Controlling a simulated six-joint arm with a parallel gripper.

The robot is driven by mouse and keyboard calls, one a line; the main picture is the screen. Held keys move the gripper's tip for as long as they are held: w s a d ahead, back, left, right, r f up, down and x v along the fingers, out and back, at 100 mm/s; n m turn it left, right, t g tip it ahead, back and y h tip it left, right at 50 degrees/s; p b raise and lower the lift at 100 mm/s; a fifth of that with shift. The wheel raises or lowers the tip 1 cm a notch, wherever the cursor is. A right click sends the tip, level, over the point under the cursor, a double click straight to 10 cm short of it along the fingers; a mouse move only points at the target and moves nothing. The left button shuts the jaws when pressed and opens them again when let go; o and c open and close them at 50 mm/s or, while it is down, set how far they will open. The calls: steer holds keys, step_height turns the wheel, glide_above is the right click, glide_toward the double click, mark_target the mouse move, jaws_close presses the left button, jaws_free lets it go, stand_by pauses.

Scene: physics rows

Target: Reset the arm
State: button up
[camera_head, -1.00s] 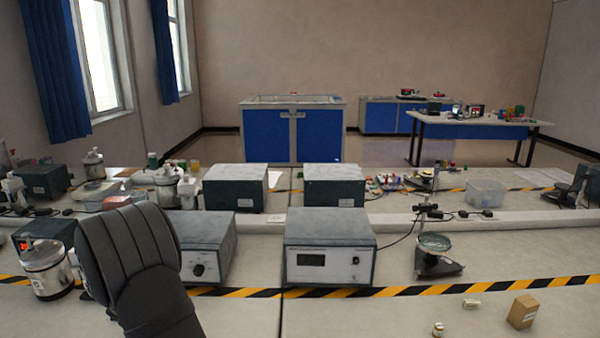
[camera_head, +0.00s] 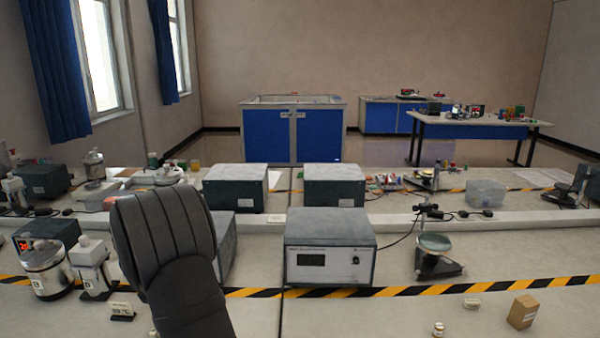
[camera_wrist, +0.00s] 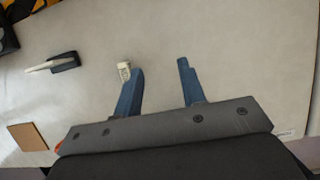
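My gripper shows in the wrist view (camera_wrist: 160,85), with two blue fingers spread apart and nothing between them. It is above the pale bench (camera_wrist: 225,45). A small whitish object (camera_wrist: 124,71) lies on the bench just beyond the left fingertip, and I cannot tell whether they touch. In the head view my dark arm link stands at the lower left and hides part of an instrument box behind it. The gripper itself does not show in the head view.
Instrument boxes (camera_head: 330,247) stand behind the striped tape (camera_head: 400,291). A stand with a dish (camera_head: 436,250) is to their right. A cardboard box (camera_head: 522,311), a small jar (camera_head: 438,329) and a label block (camera_head: 121,311) are near the front.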

steer(key=w+d+r+m+g+h, duration=0.1)
steer(key=w+d+m, duration=0.25)
steer(key=d, duration=1.15)
steer(key=w+d+r+m+h, duration=0.15)
steer(key=d+m, duration=0.25)
steer(key=d, duration=1.2)
steer(key=s+d+m+g, duration=0.1)
steer(key=s+d+m, duration=0.2)
steer(key=d, duration=0.6)
steer(key=s+d+m+g+h, duration=0.1)
steer(key=s+d+m, duration=0.2)
steer(key=d, duration=0.6)
steer(key=s+d+m+h, duration=0.1)
steer(key=s+d+m, duration=0.2)
steer(key=d, duration=0.6)
steer(key=shift+s+d+f+g, duration=0.2)
steer(key=shift+s+g, duration=0.05)
steer(key=shift+g, duration=0.15)
